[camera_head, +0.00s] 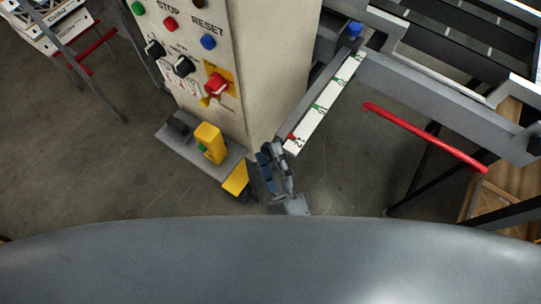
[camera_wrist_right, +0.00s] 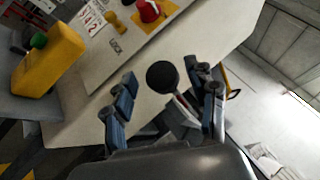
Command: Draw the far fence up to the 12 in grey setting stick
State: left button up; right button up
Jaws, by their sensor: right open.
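My right gripper (camera_head: 270,153) is open at the near end of a white scale strip (camera_head: 325,103) with green marks and a red mark at its near end. In the right wrist view the gripper (camera_wrist_right: 163,100) has its two blue-padded fingers spread, with a round black knob (camera_wrist_right: 162,77) on a pale rod between them. I cannot tell whether either finger touches the knob. The strip lies along a grey rail, with a blue knob (camera_head: 355,30) at its far end. I cannot make out a separate grey setting stick or clearly identify the far fence. My left gripper is out of view.
A pale machine cabinet (camera_head: 262,70) with buttons and dials stands left of the strip. A yellow switch box (camera_head: 209,142) sits on a grey shelf at its foot. A red bar (camera_head: 425,137) projects below the grey frame (camera_head: 430,100) at right. Bare floor lies between.

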jog(key=v, duration=1.2)
jog(key=w+d+f+n+g+h, duration=0.1)
jog(key=d+f+n+g, duration=0.2)
jog(key=f, duration=0.7)
jog(key=d+f+n+g+h, duration=0.15)
jog(key=f+n+g, duration=0.35)
jog(key=f, duration=0.6)
jog(key=w+d+f+n+g, duration=0.15)
jog(key=f+n, duration=0.35)
jog(key=f, duration=0.5)
jog(key=s+d+f+n+g+h, duration=0.5)
jog(key=s+d+f+n+g, duration=0.2)
jog(key=s+d+f+g, duration=0.3)
jog(key=s+d+f, duration=0.3)
jog(key=s+f, duration=0.3)
jog(key=s, duration=0.1)
jog(key=shift+d+f, duration=0.25)
jog(key=shift+d, duration=0.05)
jog(key=shift+s, duration=0.1)
